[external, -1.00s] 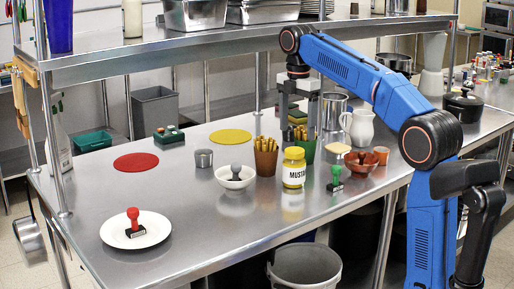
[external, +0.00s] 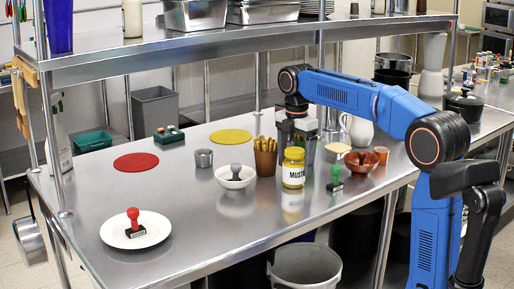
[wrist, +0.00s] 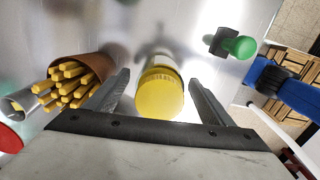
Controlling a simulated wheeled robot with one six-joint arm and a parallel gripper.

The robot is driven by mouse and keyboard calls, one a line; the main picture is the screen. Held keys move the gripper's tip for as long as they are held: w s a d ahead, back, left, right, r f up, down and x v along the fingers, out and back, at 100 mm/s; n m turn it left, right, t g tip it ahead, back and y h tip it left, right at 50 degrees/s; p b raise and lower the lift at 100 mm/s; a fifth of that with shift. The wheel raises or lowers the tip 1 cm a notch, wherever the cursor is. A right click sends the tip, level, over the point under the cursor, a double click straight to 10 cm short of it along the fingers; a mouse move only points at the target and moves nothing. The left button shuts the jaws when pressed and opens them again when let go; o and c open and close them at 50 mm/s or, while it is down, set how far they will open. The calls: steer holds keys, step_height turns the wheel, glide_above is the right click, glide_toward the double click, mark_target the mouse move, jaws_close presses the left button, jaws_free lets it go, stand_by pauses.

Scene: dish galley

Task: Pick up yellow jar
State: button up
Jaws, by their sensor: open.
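The yellow mustard jar (external: 293,174) stands upright near the front of the steel table, its label facing the external camera. In the wrist view the yellow lid of the jar (wrist: 160,95) shows between the two fingers. My gripper (wrist: 160,78) is open, with one finger on each side of the jar and a visible gap to each. In the external view my gripper (external: 297,138) reaches down just behind and above the jar. I cannot tell how far down the fingers reach along it.
A brown cup of fries (external: 265,160) stands close left of the jar. A green-handled stamp (external: 335,180) stands to the right. A white bowl (external: 236,183) holds a grey-handled stamp. A reddish bowl (external: 361,166) and white pitcher (external: 358,128) stand farther right. A shelf (external: 230,43) overhangs the table's back.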

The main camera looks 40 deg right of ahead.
steer(key=shift+f, duration=0.2)
steer(key=c, duration=1.5)
steer(key=shift+r, duration=0.1)
